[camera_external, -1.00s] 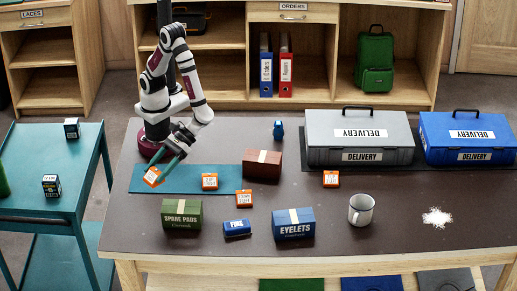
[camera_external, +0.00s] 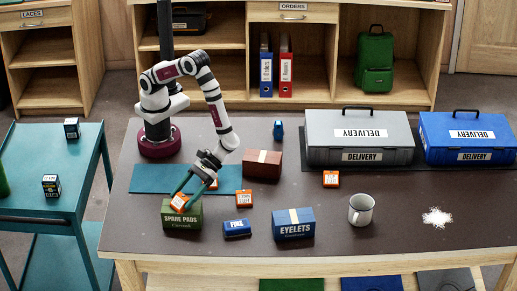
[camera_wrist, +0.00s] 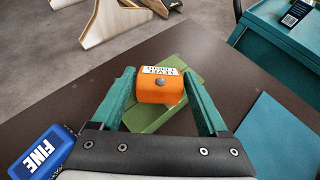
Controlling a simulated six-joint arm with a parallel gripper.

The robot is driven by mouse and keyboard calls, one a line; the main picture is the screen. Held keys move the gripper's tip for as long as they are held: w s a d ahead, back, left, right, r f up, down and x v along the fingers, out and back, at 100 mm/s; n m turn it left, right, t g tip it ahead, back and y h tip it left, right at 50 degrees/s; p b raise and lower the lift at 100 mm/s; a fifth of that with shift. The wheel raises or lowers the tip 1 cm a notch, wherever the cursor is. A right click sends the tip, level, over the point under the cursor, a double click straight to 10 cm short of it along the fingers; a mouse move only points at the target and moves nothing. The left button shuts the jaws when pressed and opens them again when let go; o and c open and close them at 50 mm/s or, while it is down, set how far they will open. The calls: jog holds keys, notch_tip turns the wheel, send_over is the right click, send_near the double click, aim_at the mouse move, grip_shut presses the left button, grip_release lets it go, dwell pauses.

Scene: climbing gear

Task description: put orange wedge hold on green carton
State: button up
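The green carton (camera_external: 183,221), labelled SPARE PADS, stands at the front left of the table. The hold is over the carton's top; I cannot tell whether they touch. The carton (camera_wrist: 148,117) shows beneath the hold in the wrist view, partly hidden by it.
Other orange pieces lie on the table, one (camera_external: 244,199) near the gripper and one (camera_external: 331,179) farther right. A blue FINE box (camera_external: 237,228) stands right of the carton, beside the blue EYELETS box (camera_external: 293,226). A teal mat (camera_external: 150,178) lies behind. A mug (camera_external: 361,210) stands farther right.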

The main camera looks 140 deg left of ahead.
jog(key=shift+o, duration=1.2)
jog(key=shift+a+r, duration=0.1)
jog(key=shift+r, duration=0.15)
jog(key=v, duration=1.2)
jog(key=s+r+m+g+y, duration=0.2)
jog(key=s+r+m+y, duration=0.1)
jog(key=s+m, duration=0.35)
jog(key=s+r+m+g+y, duration=0.1)
jog(key=s+r+m+y, duration=0.2)
jog(key=s+m, duration=0.3)
jog(key=s+a+r+m+t+y, duration=0.2)
jog(key=s+a+m+y, duration=0.6)
jog(key=s+a+m, duration=0.3)
jog(key=shift+s+a+t, duration=0.15)
jog(key=shift+s+t, duration=0.25)
jog(key=shift+s, duration=0.7)
